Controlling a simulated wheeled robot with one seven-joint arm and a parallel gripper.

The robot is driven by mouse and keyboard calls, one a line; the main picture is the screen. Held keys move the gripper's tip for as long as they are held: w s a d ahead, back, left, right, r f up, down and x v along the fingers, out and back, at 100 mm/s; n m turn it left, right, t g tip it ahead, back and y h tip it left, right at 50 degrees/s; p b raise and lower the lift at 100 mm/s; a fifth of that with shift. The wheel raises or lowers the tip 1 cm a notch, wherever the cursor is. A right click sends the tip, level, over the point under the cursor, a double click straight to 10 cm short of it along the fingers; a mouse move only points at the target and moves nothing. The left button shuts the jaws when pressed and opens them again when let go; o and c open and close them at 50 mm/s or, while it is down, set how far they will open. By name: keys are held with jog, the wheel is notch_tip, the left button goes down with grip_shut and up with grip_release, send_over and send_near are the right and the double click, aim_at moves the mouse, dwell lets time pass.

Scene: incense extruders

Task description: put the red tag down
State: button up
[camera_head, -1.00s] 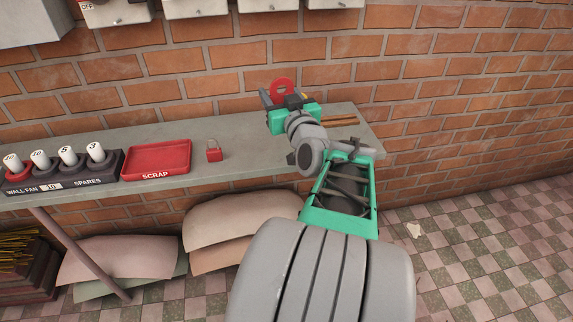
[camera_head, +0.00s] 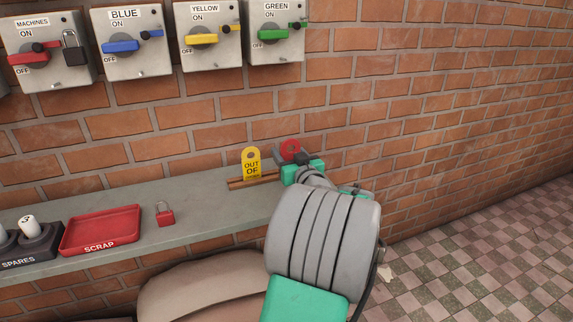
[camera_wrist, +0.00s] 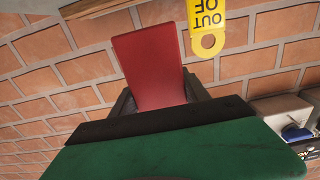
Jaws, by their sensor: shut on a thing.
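The red tag (camera_head: 290,149) is held in my gripper (camera_head: 287,157), near the wall above the right part of the shelf. In the wrist view the red tag (camera_wrist: 151,66) stands out from between the jaws, and the gripper is shut on it. A yellow tag (camera_head: 251,163) reading "OUT OF" stands upright in a wooden rack (camera_head: 250,183) on the shelf, just left of my gripper. The rack's right part is hidden behind my gripper and arm. I cannot tell whether the red tag touches the rack.
The grey shelf (camera_head: 205,205) carries a red padlock (camera_head: 165,214), a red scrap tray (camera_head: 101,230) and a spares holder (camera_head: 30,249) to the left. Switch boxes (camera_head: 277,36) hang on the brick wall above. The shelf between padlock and rack is clear.

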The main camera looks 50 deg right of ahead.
notch_tip(320, 180, down, 3)
jog(key=shift+f+b, duration=0.3)
jog(key=shift+b, duration=0.35)
jog(key=shift+f+b, duration=0.3)
jog(key=shift+b, duration=0.15)
jog(key=o, duration=1.3)
jog(key=shift+r, duration=0.15)
